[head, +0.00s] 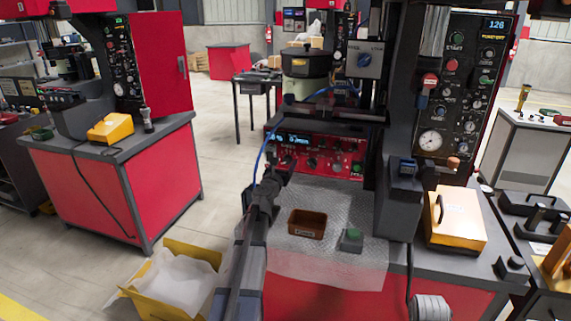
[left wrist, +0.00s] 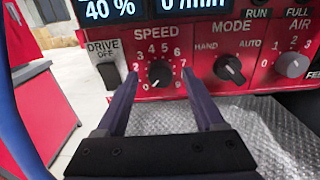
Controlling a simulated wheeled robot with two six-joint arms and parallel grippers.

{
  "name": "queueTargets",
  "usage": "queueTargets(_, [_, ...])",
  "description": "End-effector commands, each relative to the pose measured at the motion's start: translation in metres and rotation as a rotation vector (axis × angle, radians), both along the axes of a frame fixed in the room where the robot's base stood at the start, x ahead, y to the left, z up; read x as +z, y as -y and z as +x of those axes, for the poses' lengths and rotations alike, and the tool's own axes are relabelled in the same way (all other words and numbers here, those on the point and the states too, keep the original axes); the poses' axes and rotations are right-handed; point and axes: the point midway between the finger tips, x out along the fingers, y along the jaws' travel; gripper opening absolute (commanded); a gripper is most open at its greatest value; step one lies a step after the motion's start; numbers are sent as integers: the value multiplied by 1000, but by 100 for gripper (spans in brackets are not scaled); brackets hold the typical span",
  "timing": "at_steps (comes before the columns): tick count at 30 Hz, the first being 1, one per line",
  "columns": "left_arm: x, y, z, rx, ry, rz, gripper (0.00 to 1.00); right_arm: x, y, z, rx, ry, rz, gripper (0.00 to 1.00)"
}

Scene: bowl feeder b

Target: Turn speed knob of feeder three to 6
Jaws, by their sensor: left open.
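The black speed knob (left wrist: 160,73) sits under the word SPEED on the red control panel (left wrist: 205,52), inside a ring of white numbers. The display above (left wrist: 97,9) shows 40 %. My left gripper (head: 279,171) is open in front of the left part of the feeder's red panel (head: 325,154) in the head view. In the left wrist view its two fingers reach toward the panel, one on each side of the knob. Contact with the knob cannot be told. My right gripper is not identifiable in view.
The DRIVE switch (left wrist: 109,75) is left of the knob and the MODE knob (left wrist: 229,69) is right. A blue hose (left wrist: 19,125) runs near my left gripper.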

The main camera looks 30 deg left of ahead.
Motion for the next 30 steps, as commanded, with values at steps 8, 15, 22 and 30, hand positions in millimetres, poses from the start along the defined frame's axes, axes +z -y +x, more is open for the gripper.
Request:
queueTargets(8, [0,-1,7,-1,0,0,70,0,0,0,0,0,0,50])
queueTargets(15, [0,-1,7,-1,0,0,49,0,0,0,0,0,0,50])
queueTargets(22, [0,-1,7,0,0,0,23,0,0,0,0,0,0,50])
queueTargets(30, [0,-1,7,-1,0,1,0,0,0,0,0,0,0,50])
